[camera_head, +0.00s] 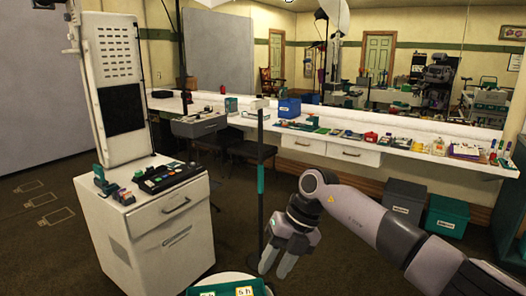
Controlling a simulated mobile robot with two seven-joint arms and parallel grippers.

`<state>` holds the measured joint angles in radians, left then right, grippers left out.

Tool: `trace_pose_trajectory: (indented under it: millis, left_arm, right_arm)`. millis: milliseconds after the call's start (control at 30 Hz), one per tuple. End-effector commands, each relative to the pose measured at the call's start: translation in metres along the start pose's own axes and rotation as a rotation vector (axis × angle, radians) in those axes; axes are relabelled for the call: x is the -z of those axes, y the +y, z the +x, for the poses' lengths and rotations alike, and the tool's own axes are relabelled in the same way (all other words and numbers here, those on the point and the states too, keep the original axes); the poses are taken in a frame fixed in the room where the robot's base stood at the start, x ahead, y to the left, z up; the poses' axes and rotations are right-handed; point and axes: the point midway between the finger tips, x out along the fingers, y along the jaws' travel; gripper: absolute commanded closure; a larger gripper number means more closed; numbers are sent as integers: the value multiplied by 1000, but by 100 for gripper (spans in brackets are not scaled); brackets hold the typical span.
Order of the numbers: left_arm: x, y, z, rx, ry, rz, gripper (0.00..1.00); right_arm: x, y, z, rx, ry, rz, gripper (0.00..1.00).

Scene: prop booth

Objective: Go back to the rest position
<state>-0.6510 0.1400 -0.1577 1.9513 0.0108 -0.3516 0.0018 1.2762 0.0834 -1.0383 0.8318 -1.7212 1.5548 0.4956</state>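My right arm comes in from the right side of the head view. Its gripper (276,270) points down, with its two fingers apart and nothing visible between them. It hangs in the air in front of a thin dark stand, to the right of a white cabinet (150,240). My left gripper is not in view.
A green tray (222,280) with small labelled cards shows at the bottom edge, left of the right gripper. Behind, a long white counter (330,146) holds many small items below a wall mirror. A grey bin (403,200) and a green bin (446,217) stand under it.

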Motion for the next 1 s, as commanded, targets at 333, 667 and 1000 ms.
trace_pose_trajectory:
  millis: [333, 667, 1000]
  left_arm:
    - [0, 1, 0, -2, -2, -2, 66]
    - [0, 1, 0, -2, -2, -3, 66]
    - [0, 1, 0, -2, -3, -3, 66]
  right_arm:
    - [52, 92, 75, -779, 17, 78, 66]
    - [64, 88, 62, -1385, -119, 516, 66]
    - [78, -27, 73, -1689, -338, 1225, 66]
